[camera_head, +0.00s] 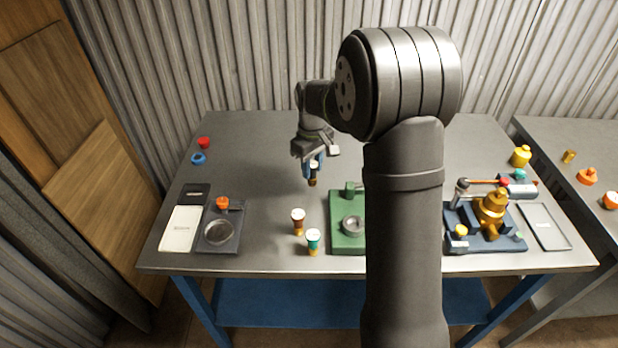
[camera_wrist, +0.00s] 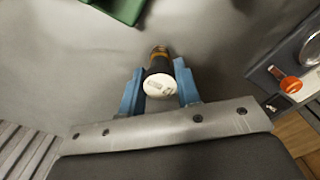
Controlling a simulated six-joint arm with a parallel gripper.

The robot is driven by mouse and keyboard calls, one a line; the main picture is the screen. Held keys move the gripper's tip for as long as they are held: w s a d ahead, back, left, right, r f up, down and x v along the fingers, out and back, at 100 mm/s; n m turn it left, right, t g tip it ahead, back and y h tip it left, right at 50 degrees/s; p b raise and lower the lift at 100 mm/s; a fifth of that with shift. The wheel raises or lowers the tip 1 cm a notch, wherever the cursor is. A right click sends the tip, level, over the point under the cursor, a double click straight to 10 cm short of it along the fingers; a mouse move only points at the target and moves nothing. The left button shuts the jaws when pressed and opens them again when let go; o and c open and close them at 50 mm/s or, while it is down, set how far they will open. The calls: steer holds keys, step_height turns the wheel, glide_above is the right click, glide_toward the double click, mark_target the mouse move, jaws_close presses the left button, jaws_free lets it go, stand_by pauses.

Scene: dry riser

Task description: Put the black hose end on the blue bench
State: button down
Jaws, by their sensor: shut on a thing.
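My gripper (camera_head: 314,166) is at the middle of the grey table, behind the green bench. Its blue fingers (camera_wrist: 160,90) are shut on the black hose end (camera_wrist: 157,68), one finger on each side. The hose end has a white round top facing the wrist camera and a brass tip pointing down. In the head view the black hose end (camera_head: 313,180) hangs below the fingers; I cannot tell its exact height over the table. The dark blue bench (camera_head: 513,239) is at the right, with a brass valve (camera_head: 491,211) on it. My arm hides part of the table between.
The green bench (camera_head: 339,237) is partly behind my arm. A brown hose end (camera_head: 298,221) and a teal one (camera_head: 313,241) stand left of it. A dark grey bench (camera_head: 233,238) is at left. A grey tray (camera_head: 566,244) lies right of the blue bench.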

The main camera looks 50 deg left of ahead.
steer(key=shift+s+a+f, duration=0.2)
steer(key=shift+a+f, duration=0.15)
steer(key=shift+a, duration=0.1)
steer(key=shift+f, duration=1.9)
steer(key=shift+f, duration=0.2)
steer(key=c, duration=1.1)
jaws_free()
steer(key=shift+o, duration=0.2)
steer(key=shift+r, duration=0.1)
step_height(320, 180, up, 12)
steer(key=shift+r, duration=0.15)
